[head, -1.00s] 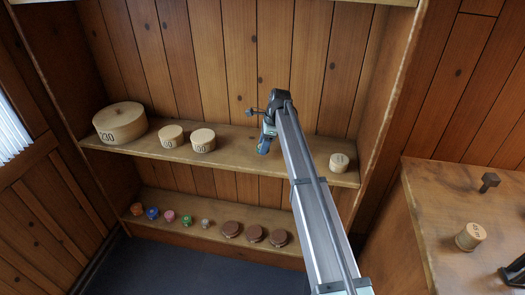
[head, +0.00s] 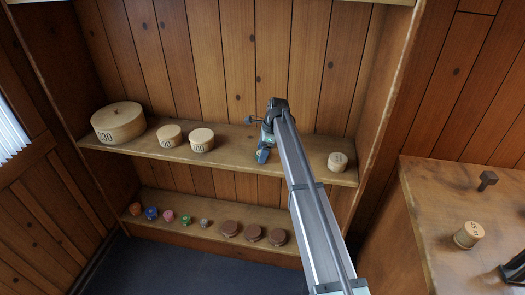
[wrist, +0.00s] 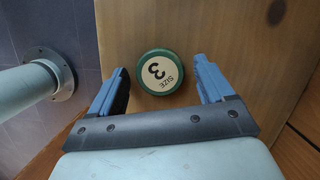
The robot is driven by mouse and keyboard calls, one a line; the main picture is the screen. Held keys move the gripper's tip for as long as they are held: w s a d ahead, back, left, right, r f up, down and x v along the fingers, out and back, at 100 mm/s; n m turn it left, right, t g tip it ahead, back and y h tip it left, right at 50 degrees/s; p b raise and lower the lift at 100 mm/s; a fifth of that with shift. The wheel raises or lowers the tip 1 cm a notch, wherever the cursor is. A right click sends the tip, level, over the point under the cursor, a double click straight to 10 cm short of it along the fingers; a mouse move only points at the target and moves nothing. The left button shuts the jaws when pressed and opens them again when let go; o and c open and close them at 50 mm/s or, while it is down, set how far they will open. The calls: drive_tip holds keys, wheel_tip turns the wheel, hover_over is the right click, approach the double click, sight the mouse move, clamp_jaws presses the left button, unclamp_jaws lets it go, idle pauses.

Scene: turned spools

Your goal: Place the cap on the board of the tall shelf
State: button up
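The cap (wrist: 160,72) is a round green-rimmed disc with a pale face marked "SIZE 3". In the wrist view it rests on a wooden board (wrist: 240,40), between the blue fingers of my gripper (wrist: 160,66). The fingers are spread, with a visible gap on both sides of the cap, so they do not grip it. In the head view my gripper (head: 263,155) is low over the middle board (head: 235,158) of the tall shelf. The cap cannot be made out there; my gripper and arm cover that spot.
A large round box (head: 118,124), two smaller round boxes (head: 169,136) (head: 201,141) and a small one (head: 338,161) stand on the middle board. Small coloured spools (head: 168,216) and brown discs (head: 252,233) line the lower board. A wooden counter (head: 445,200) stands at right.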

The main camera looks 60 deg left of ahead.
drive_tip(key=v, duration=1.2)
drive_tip(key=shift+r, duration=0.15)
